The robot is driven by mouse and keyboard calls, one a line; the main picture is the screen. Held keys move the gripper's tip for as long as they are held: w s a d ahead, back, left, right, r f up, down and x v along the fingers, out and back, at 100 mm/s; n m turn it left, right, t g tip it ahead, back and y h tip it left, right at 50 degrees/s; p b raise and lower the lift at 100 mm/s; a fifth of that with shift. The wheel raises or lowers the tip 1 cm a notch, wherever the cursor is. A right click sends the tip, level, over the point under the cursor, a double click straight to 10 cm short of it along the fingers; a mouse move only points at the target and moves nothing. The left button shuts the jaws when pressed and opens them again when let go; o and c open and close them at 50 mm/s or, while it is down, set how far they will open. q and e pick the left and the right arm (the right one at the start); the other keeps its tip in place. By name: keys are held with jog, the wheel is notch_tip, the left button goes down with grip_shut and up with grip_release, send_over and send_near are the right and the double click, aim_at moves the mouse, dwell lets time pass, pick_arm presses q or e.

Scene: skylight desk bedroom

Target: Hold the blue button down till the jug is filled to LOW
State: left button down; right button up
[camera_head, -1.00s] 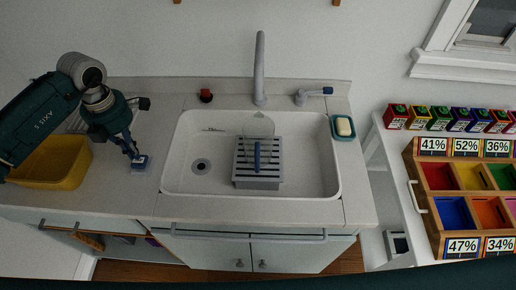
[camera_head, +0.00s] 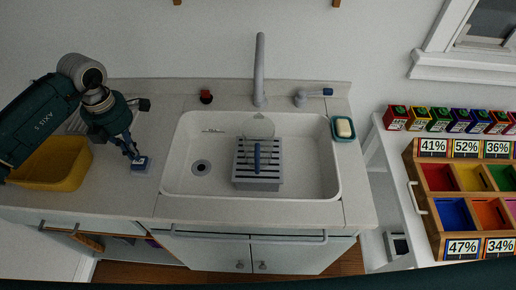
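The blue button (camera_head: 142,165) is a small blue block with a pale top on the counter, left of the sink. My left gripper (camera_head: 135,156) points down at it, fingertips close together at its upper left edge; I cannot tell whether they press it. The jug (camera_head: 258,128) is clear, with a blue upright handle (camera_head: 257,158). It stands on a grey slatted rack (camera_head: 243,180) in the white sink, below the grey tap (camera_head: 260,70). The water level and the LOW mark cannot be made out. My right gripper is not in view.
A yellow tub (camera_head: 70,172) stands on the counter beside my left arm. A red knob (camera_head: 206,96), a lever (camera_head: 302,98) and a soap dish (camera_head: 336,136) surround the sink. A shelf with a wooden compartment tray (camera_head: 424,205) and several coloured boxes is at right.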

pick_arm(q)
jog(key=shift+f, duration=0.15)
jog(key=shift+f+b, duration=1.15)
jog(key=shift+f, duration=0.1)
dwell(1.7)
jog(key=shift+r, duration=0.1)
dwell(1.6)
notch_tip(320, 180, up, 5)
jog(key=p, duration=0.3)
jog(key=shift+r, duration=0.15)
jog(key=shift+r+p, duration=0.3)
jog(key=shift+r, duration=0.05)
